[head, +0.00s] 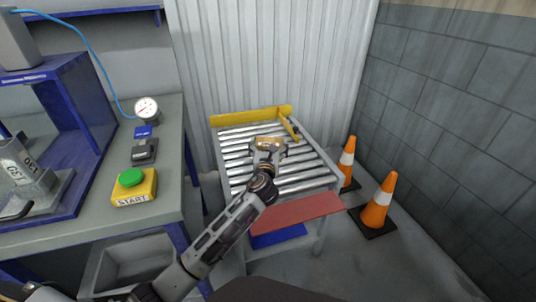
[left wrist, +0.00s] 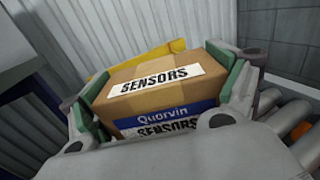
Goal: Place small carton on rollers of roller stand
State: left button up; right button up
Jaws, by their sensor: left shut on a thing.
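The small carton is a brown box (left wrist: 185,92) with white "SENSORS" labels and a blue "Quorvin" band. It fills the middle of the left wrist view, between the green finger pads. My left gripper (head: 268,147) is shut on it, over the rollers. In the head view the carton is mostly hidden by the gripper. The roller stand (head: 303,168) has shiny metal rollers, a yellow rail (head: 250,115) at the back and a shorter yellow piece at the upper right. I cannot tell whether the carton touches the rollers. My right gripper is not in view.
A red panel (head: 297,212) runs along the stand's front. Two orange cones (head: 379,203) stand at its right, near a block wall. At the left is a workbench with a green START button (head: 132,178) and a gauge (head: 146,109). Rollers around the gripper are clear.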

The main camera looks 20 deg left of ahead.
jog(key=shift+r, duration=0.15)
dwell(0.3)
pick_arm(q)
jog(key=shift+f+b, duration=1.35)
jog(key=shift+f, duration=1.75)
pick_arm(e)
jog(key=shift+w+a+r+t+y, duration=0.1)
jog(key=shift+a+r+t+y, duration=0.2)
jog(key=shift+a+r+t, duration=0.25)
